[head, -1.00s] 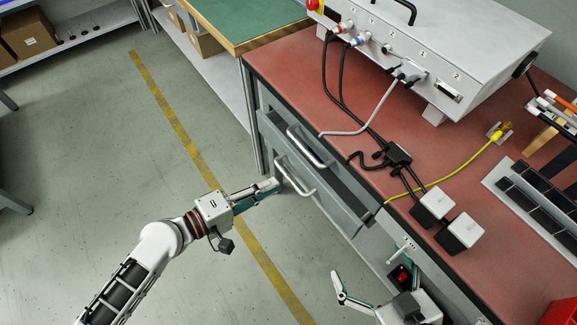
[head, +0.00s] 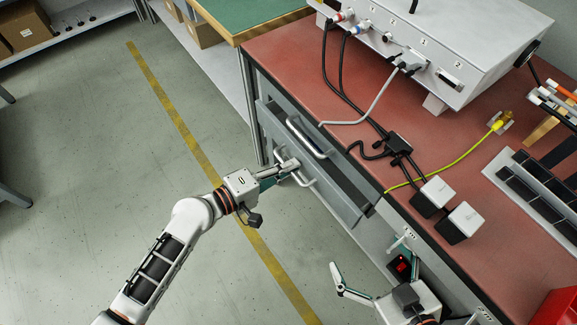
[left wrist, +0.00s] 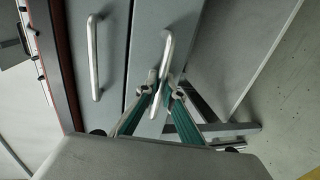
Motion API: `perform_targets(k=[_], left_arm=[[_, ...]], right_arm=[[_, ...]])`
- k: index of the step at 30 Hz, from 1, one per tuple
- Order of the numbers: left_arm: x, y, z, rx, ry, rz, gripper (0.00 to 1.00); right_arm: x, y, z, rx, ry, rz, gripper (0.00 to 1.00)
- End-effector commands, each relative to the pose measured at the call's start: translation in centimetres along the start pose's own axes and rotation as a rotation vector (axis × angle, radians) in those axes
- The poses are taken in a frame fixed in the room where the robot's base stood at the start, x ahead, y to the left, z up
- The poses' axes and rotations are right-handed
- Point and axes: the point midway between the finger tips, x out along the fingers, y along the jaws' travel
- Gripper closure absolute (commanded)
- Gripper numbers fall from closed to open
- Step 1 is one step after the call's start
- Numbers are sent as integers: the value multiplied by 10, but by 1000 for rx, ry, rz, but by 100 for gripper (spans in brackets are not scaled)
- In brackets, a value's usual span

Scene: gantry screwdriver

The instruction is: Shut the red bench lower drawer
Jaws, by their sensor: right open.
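The red-topped bench (head: 275,52) has a grey lower drawer (head: 335,200) that stands partly pulled out, its dark inside showing behind the front. The lower drawer's bar handle (head: 297,172) also shows in the left wrist view (left wrist: 168,50). My left gripper (head: 289,166) is at this handle. In the left wrist view its fingers (left wrist: 162,88) stand close on either side of the bar and look shut on it. The upper drawer's handle (left wrist: 93,55) is beside it, apart from the fingers. My right gripper (head: 368,258) is open and empty, low beside the bench's front.
A grey instrument box (head: 450,50), black adapters (head: 432,198) and cables lie on the bench top. A green-topped table (head: 245,15) adjoins the bench at the back. The floor (head: 90,170) left of the bench is clear, with a yellow line.

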Motion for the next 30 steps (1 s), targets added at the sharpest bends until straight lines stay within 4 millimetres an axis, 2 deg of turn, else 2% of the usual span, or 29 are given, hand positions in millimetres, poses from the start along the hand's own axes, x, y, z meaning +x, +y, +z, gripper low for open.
perform_targets(k=[4, 9, 13, 22, 23, 30], left_arm=[[4, 1, 0, 0, 0, 0, 100], [30, 6, -1, -2, 0, 1, 100], [43, 8, -1, 0, 1, -1, 100], [45, 10, 0, 0, 1, 1, 100], [45, 10, 0, 0, 1, 2, 86], [45, 10, 0, 0, 1, 1, 86]], right_arm=[[0, 0, 2, 1, -4, -1, 2], [0, -2, 7, 5, -12, -2, 2], [0, -2, 7, 7, -12, -2, 2], [-1, -3, 5, 12, -8, -2, 2], [-1, -3, 5, 12, -8, -2, 2], [-1, -3, 5, 12, -8, -2, 2]])
